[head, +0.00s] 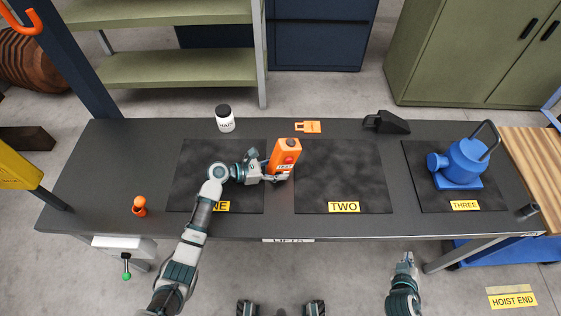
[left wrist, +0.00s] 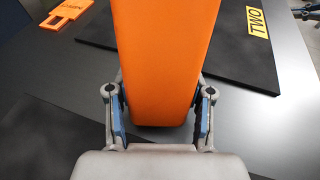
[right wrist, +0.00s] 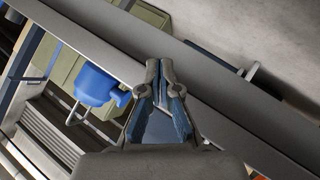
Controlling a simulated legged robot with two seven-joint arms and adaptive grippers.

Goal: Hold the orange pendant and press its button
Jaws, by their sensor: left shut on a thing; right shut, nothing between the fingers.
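The orange pendant (head: 284,155) is a box shape standing upright over the gap between the mats marked ONE and TWO. Its front carries a red button and a white label. My left gripper (head: 277,177) is shut around its lower part; in the left wrist view the pendant (left wrist: 165,60) fills the space between the fingers (left wrist: 160,125). I cannot tell whether its base touches the table. My right gripper (head: 406,262) is in front of the table's front edge, well away from the pendant. In the right wrist view its fingers (right wrist: 160,85) are together and empty.
Mat TWO (head: 340,175) is bare. A blue machine (head: 464,163) stands on mat THREE. A white jar (head: 225,118), an orange tag (head: 308,127) and a black wedge (head: 386,122) lie along the back. A small orange item (head: 139,206) stands at the left front.

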